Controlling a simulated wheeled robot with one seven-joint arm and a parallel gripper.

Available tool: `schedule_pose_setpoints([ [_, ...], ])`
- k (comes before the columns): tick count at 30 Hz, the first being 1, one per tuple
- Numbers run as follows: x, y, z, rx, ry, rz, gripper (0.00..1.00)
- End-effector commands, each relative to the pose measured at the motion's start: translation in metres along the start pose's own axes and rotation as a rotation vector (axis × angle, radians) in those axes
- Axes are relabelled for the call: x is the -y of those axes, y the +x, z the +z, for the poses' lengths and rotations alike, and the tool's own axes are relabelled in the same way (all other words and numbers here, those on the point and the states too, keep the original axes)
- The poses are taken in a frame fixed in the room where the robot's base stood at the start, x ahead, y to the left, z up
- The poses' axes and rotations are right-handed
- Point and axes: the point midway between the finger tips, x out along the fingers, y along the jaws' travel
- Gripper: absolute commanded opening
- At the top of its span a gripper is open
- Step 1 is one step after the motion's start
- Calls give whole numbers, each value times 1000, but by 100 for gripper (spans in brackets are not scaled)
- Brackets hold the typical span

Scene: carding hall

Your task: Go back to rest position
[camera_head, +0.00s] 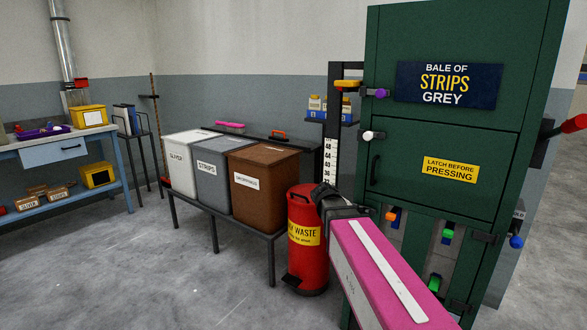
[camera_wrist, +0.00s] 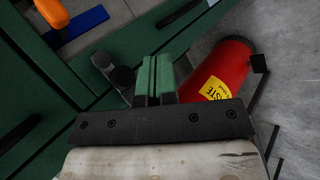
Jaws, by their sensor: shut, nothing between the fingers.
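My gripper (camera_head: 322,192) shows at the end of my pink arm, in front of the green press and over the right side of the red waste bin (camera_head: 302,262). In the wrist view, my gripper (camera_wrist: 155,75) has its two fingers together with nothing between them. The red bin with its yellow label (camera_wrist: 222,72) stands beyond the fingers to the right. The green press (camera_head: 440,135) fills the right of the head view, and its green frame (camera_wrist: 50,80) fills the left of the wrist view. My arm hides part of the press's lower front.
A low black stand (camera_head: 247,228) holds a white bin (camera_head: 182,172), a grey bin (camera_head: 207,187) and a brown bin (camera_head: 258,200). A blue workbench (camera_head: 53,152) is at the left. Coloured knobs and levers stick out from the press. The floor (camera_head: 130,270) at front left is clear.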

Motion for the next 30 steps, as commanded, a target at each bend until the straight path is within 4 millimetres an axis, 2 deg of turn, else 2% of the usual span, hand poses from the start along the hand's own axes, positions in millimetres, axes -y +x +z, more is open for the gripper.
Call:
schedule_pose_setpoints([
  [1, 18, 17, 15, 6, 21, -64, 0],
  [6, 75, 59, 51, 21, 119, -285, 0],
  [12, 135, 88, 90, 56, 258, -524, 0],
  [15, 155, 96, 103, 72, 320, -612, 0],
  [21, 174, 100, 115, 90, 386, -698, 0],
  [30, 175, 101, 115, 91, 391, -705, 0],
])
